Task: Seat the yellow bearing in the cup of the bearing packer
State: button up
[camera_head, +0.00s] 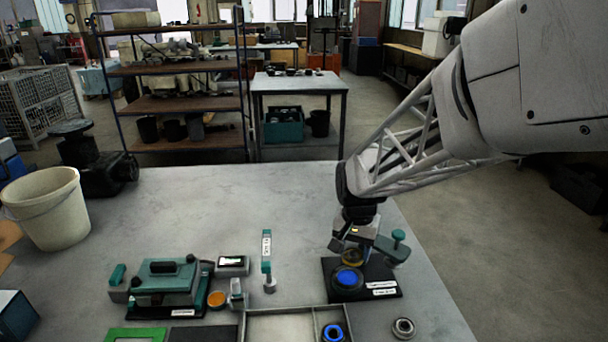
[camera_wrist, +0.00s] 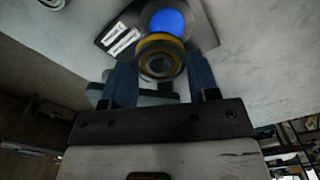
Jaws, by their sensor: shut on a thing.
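The yellow bearing (camera_head: 352,257) is a ring with a yellow outer band and a dark centre. My gripper (camera_head: 351,254) is shut on it, and the wrist view shows the bearing (camera_wrist: 160,60) between the two fingers. The bearing packer (camera_head: 379,285) has a black base with white labels, a dark round cup with a blue inside (camera_head: 347,277) and a teal-knobbed part behind. In the head view the bearing appears just above and behind the cup. In the wrist view it overlaps the near edge of the blue disc (camera_wrist: 167,23). The exact gap between them cannot be told.
A divided tray (camera_head: 285,325) holds a blue-ringed bearing (camera_head: 333,332). A steel bearing (camera_head: 403,327) lies to its right. A teal device (camera_head: 166,282), an orange-topped jar (camera_head: 217,299) and an upright teal tool (camera_head: 267,258) stand left.

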jog(key=shift+w+a+r+m, duration=0.15)
jog(key=shift+w+r+m, duration=0.15)
jog(key=shift+w, duration=0.25)
jog(key=shift+f, duration=0.15)
send_over(348, 278)
jog(key=shift+f, duration=3.05)
jog(key=shift+f, duration=0.9)
jog(key=o, duration=1.2)
jog(key=shift+o, duration=0.2)
jog(key=shift+r, duration=0.1)
